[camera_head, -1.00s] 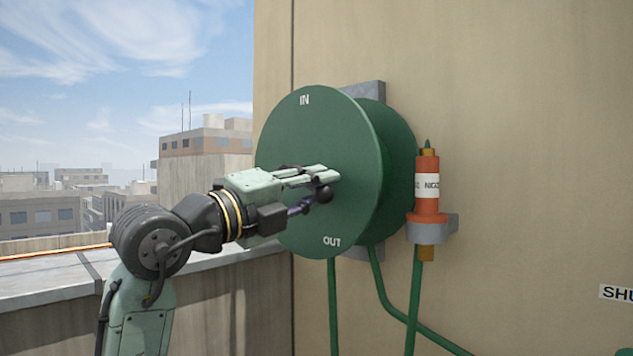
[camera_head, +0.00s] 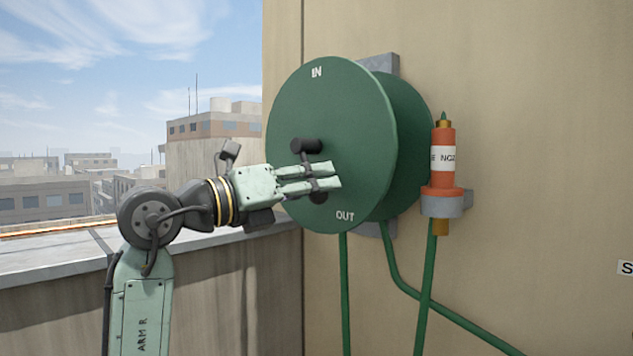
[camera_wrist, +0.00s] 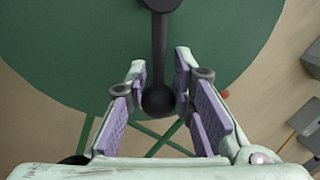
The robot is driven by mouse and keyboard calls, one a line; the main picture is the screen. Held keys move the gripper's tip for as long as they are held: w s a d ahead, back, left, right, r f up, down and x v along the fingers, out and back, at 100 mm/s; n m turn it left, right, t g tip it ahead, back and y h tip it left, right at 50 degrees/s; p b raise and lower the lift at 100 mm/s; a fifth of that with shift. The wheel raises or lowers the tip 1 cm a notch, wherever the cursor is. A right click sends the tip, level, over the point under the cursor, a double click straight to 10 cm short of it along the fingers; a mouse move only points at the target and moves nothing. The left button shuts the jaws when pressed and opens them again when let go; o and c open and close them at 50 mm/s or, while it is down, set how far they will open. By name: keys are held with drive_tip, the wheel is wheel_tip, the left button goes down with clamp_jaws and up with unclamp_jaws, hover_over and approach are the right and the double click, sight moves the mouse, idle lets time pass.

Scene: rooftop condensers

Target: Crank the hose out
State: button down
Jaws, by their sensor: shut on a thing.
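A green hose reel (camera_head: 325,110) is mounted on the wall, with IN marked near its top and OUT near its bottom. Its dark crank has a hub (camera_head: 305,145) at the disc's middle and a round knob (camera_head: 318,196) below the hub. My gripper (camera_head: 322,182) is shut on the crank knob, its two fingers on either side. In the wrist view the crank arm (camera_wrist: 160,50) runs down from the hub to the knob (camera_wrist: 158,102), between the purple finger pads. An orange nozzle (camera_head: 442,160) stands upright in a grey holder (camera_head: 445,205) right of the reel.
Green hose (camera_head: 345,290) hangs below the reel, and another length (camera_head: 427,285) runs down from the nozzle. A parapet ledge (camera_head: 60,262) lies to the left. The tan wall (camera_head: 550,130) at right is mostly bare, with a partly visible sign (camera_head: 625,268) at its edge.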

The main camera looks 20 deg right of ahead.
drive_tip(key=shift+d+f, duration=0.1)
drive_tip(key=shift+f, duration=0.1)
idle(0.3)
drive_tip(key=c, duration=1.3)
unclamp_jaws()
drive_tip(key=shift+r, duration=0.1)
drive_tip(key=v, duration=1.2)
drive_tip(key=shift+w+r, duration=0.1)
drive_tip(key=shift+r, duration=0.05)
